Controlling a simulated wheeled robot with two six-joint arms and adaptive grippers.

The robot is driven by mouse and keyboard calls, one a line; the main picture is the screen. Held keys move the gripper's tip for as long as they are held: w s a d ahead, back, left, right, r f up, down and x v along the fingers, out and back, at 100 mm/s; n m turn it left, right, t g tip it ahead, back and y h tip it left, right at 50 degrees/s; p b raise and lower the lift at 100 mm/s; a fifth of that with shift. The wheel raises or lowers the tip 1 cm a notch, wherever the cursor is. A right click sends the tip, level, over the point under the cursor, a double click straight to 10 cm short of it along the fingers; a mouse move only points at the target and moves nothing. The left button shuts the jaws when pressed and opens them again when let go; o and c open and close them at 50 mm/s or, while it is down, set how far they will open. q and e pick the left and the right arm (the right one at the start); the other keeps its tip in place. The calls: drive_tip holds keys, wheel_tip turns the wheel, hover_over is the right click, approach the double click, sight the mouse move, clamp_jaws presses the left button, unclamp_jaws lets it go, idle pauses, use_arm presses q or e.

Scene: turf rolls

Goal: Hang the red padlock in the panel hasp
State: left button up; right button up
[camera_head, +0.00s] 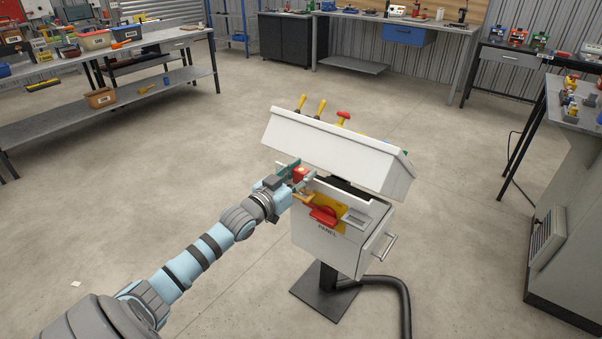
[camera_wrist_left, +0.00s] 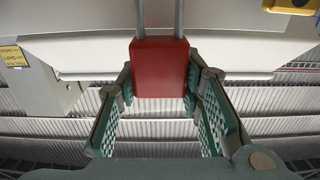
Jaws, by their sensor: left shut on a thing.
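The red padlock (camera_head: 299,174) is between the fingers of my left gripper (camera_head: 295,180), at the upper left of the white panel box (camera_head: 318,239). In the left wrist view the padlock (camera_wrist_left: 160,67) is a red block with two grey shackle legs pointing to the top edge. The green fingers of my left gripper (camera_wrist_left: 160,100) are shut on its sides. The panel's front has a red rotary handle (camera_head: 324,215) on a yellow plate. I cannot clearly make out the hasp or whether the shackle touches it. My right gripper is not in view.
A white sloped cover (camera_head: 335,150) with yellow levers and a red knob overhangs the panel. A metal handle (camera_head: 388,248) sticks out at the panel's right. A dark hose (camera_head: 390,281) runs from the base. A workbench (camera_head: 150,85) stands left; open floor lies around.

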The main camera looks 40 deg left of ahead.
use_arm(q)
drive_tip(key=shift+f+b, duration=1.65)
drive_tip(key=shift+f, duration=0.05)
drive_tip(key=o, duration=1.3)
drive_tip(key=shift+r, duration=0.1)
wheel_tip(320, 180, up, 10)
drive_tip(key=shift+f, duration=0.1)
